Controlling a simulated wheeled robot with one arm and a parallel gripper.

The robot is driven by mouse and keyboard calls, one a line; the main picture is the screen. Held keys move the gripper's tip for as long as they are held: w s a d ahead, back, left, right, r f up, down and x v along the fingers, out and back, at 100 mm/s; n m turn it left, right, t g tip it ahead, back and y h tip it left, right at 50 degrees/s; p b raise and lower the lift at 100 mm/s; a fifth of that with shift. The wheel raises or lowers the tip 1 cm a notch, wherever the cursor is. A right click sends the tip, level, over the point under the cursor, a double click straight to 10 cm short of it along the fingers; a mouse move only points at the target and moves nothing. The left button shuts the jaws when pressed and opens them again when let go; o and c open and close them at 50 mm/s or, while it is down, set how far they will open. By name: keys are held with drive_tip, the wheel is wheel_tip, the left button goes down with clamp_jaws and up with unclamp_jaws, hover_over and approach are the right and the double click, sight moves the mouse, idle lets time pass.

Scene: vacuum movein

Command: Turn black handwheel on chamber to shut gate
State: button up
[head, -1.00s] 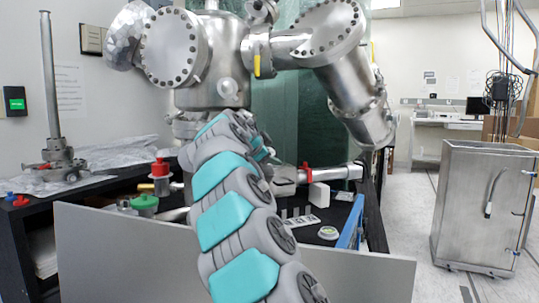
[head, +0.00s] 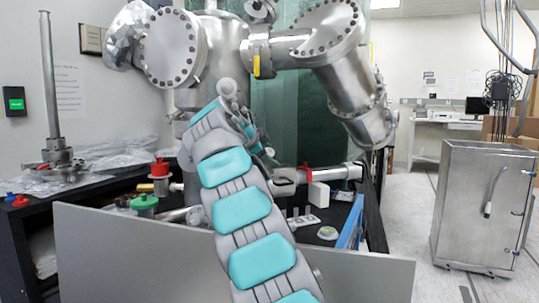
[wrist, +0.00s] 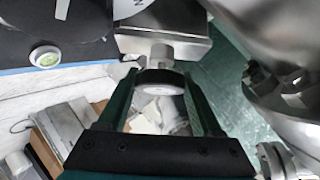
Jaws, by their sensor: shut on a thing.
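The black handwheel (wrist: 160,77) is a short dark disc on a pale stem below a metal block (wrist: 165,42) in the wrist view. My gripper (wrist: 159,88) has one dark green finger on each side of the handwheel and is shut on it. The steel chamber (head: 215,58) stands upright behind my arm in the head view. In that view my arm hides the handwheel, and my fingertips cannot be made out clearly.
A large flanged steel tube (head: 345,75) slants down to the right of my arm. A red-capped fitting (head: 160,170) and a green-capped one (head: 144,203) stand on the black bench at left. A steel cabinet (head: 480,205) stands on the open floor at right.

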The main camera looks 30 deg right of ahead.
drive_tip(key=shift+f+m+g, duration=0.15)
drive_tip(key=shift+m+g, duration=0.25)
drive_tip(key=shift+m, duration=0.1)
idle(0.7)
drive_tip(key=o, duration=1.4)
drive_tip(key=shift+s+r+n+t, duration=0.2)
drive_tip(key=shift+n+t, duration=0.1)
drive_tip(key=shift+n, duration=0.1)
